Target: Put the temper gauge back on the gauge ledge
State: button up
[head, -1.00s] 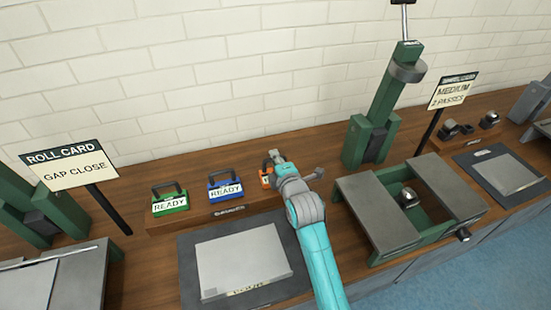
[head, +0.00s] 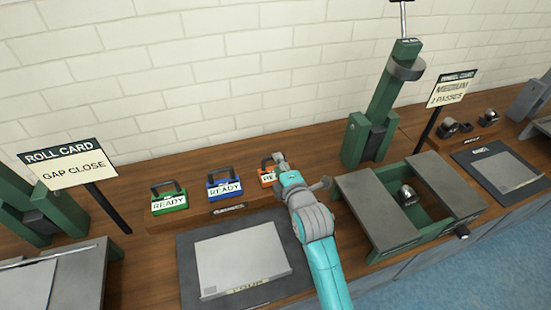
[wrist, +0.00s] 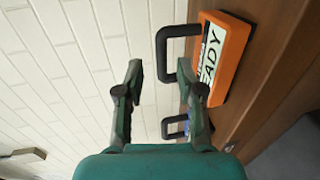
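An orange gauge (head: 268,176) with a READY label stands on the wooden gauge ledge (head: 165,223), at the right end of the row. My gripper (head: 281,161) is beside it and hides its right part in the head view. In the wrist view the orange gauge (wrist: 230,55) is at upper right, its black handle reaching between my two fingertips (wrist: 163,82) in the picture. The fingers are apart, and I cannot tell whether one touches the handle. A blue gauge (head: 225,188) and a green gauge (head: 170,201) stand to the left, also labelled READY. No gauge is named temper.
A grey sheet on a dark mat (head: 188,265) lies in front of the ledge. A green press column (head: 372,135) and a grey-topped green frame (head: 375,215) stand at right. A roll card sign (head: 72,165) stands at left. The brick wall is close behind.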

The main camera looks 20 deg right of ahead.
jog(key=s+r, duration=0.1)
jog(key=s, duration=0.6)
jog(key=shift+r, duration=0.2)
